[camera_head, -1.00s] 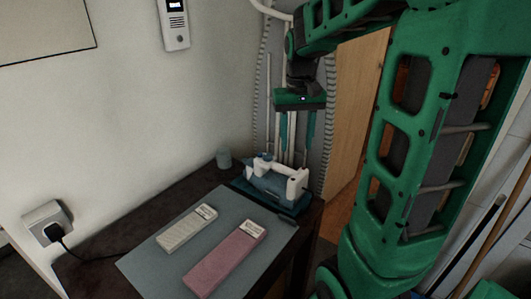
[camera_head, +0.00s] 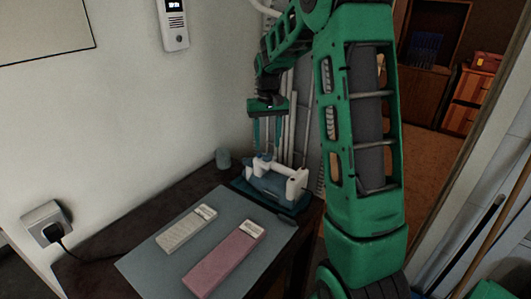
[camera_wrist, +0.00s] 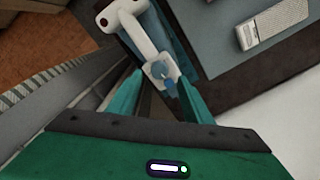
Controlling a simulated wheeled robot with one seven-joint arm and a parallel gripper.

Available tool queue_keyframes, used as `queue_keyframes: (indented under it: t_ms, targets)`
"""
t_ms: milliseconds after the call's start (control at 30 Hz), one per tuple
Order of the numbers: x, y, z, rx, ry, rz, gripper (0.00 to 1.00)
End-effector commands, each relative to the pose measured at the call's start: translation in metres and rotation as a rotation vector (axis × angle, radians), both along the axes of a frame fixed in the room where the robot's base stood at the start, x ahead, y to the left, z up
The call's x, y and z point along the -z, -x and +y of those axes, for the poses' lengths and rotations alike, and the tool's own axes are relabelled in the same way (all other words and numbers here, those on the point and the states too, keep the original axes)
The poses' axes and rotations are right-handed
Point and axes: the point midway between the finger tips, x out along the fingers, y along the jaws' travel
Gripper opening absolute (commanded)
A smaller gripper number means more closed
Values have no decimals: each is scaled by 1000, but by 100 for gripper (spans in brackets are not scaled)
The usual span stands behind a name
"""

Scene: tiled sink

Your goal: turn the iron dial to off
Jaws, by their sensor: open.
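The iron (camera_head: 268,182) is blue with a white handle and stands on a dark blue base at the far end of the dark table. In the wrist view its white handle (camera_wrist: 150,40) runs down towards a small light blue-grey round part (camera_wrist: 164,72), which looks like the dial. Its setting cannot be read. My gripper (camera_head: 267,152) points down just above the far end of the iron, fingers apart. In the wrist view my gripper (camera_wrist: 160,80) has its green fingertips on either side of the dial-like part. I cannot tell whether they touch it.
A grey mat (camera_head: 150,258) holds a pale bar (camera_head: 187,228) and a pink bar (camera_head: 224,263). A wall socket (camera_head: 45,222) with a black plug is at left. Pale pipes (camera_head: 287,130) rise behind the iron.

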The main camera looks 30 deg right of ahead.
Motion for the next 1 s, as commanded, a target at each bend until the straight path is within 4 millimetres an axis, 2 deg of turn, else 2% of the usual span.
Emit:
queue_keyframes:
  t_ms: [100, 300, 700, 867, 900, 1000]
  targets:
    - [20, 1, 0, 0, -1, 4, 45]
    - [41, 1, 0, 0, -1, 2, 45]
    - [47, 0, 0, 0, 0, 0, 45]
    - [47, 0, 0, 0, 0, 0, 7]
    - [47, 0, 0, 0, 0, 0, 4]
    - [47, 0, 0, 0, 0, 0, 4]
